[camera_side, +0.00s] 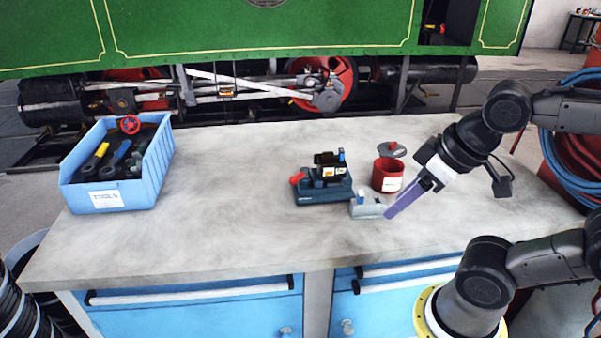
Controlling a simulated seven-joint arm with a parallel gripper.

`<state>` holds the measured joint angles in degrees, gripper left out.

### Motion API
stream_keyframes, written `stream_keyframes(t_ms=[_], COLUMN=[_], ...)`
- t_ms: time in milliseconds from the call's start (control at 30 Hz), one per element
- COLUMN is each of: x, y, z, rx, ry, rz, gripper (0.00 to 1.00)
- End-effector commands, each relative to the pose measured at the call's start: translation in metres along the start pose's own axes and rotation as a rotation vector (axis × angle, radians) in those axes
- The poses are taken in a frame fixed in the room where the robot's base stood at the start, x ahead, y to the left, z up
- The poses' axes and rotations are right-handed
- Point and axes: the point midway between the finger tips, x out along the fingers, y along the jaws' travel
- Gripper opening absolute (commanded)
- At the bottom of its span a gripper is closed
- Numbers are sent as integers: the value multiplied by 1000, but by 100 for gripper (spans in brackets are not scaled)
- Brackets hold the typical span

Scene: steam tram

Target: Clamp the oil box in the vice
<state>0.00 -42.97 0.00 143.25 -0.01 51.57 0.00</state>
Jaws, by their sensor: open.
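The vice (322,190) is a dark teal block with a red knob at its left end, standing on the bench right of centre. Black parts with an orange and white patch and a blue upright show on its top; I cannot tell whether they are all part of it. A small light grey block (367,209) with a short upright on top, apparently the oil box, lies on the bench just in front and to the right of the vice. My gripper (390,213) is open, its purple fingers slanting down beside the grey block's right end. Contact cannot be told.
A red tin (387,176) stands close behind my gripper, with a grey disc with a red knob (392,150) behind it. A blue bin (157,170) of tools sits at the bench's left. The bench (230,190) between bin and vice is clear. A green tram stands behind.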

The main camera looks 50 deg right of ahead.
Motion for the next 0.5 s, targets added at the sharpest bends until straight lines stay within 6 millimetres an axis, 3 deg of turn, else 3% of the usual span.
stream_keyframes(t_ms=[133,267,367,500], x=[0,-4,-15,-23], y=[0,4,11,24], z=[0,-5,-24,-65], rx=[-37,-186,-367,-650], ry=[0,8,28,-1], rz=[0,17,55,117], gripper=[51,51,51,51])
